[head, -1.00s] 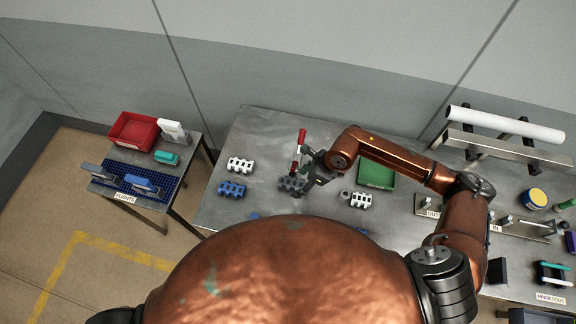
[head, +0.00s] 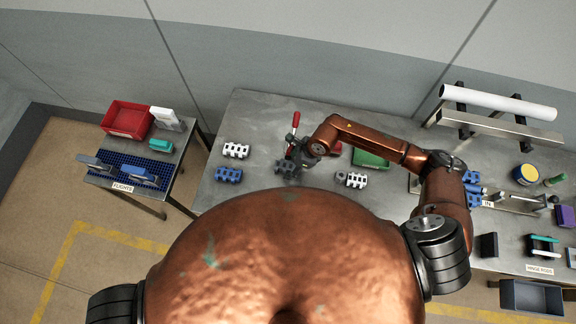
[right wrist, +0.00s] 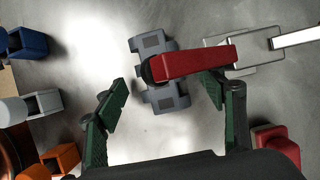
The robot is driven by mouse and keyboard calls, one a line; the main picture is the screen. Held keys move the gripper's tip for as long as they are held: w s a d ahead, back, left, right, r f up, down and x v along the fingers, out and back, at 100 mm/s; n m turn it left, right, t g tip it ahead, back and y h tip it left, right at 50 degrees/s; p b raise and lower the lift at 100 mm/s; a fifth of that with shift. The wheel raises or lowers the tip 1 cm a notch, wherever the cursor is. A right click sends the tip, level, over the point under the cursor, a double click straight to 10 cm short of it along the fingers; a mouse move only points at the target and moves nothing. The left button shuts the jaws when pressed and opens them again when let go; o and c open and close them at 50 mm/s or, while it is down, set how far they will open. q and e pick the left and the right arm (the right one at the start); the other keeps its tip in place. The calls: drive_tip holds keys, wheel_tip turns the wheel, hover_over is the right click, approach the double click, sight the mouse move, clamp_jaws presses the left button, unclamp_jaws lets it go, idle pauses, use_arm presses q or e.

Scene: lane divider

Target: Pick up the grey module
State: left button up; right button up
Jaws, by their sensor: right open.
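The grey module (head: 286,168) lies on the metal table, partly hidden by my right gripper (head: 299,158) in the head view. In the right wrist view the grey module (right wrist: 152,42) is a ridged block, seen ahead of and between the open fingers of my right gripper (right wrist: 166,90). The fingers are apart and hold nothing. A red clamp handle (right wrist: 195,62) crosses in front of part of the module in that view; the handle (head: 295,119) stands upright in the head view. My left gripper is not in view.
A white module (head: 236,150) and a blue module (head: 229,175) lie left of the grey one; another white module (head: 356,180) lies to its right. A green tray (head: 370,158) is partly behind my right arm. A side table at left carries a red bin (head: 128,119).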

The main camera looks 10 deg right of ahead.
drive_tip(key=shift+c, duration=0.2)
drive_tip(key=c, duration=1.3)
drive_tip(key=shift+r, duration=0.15)
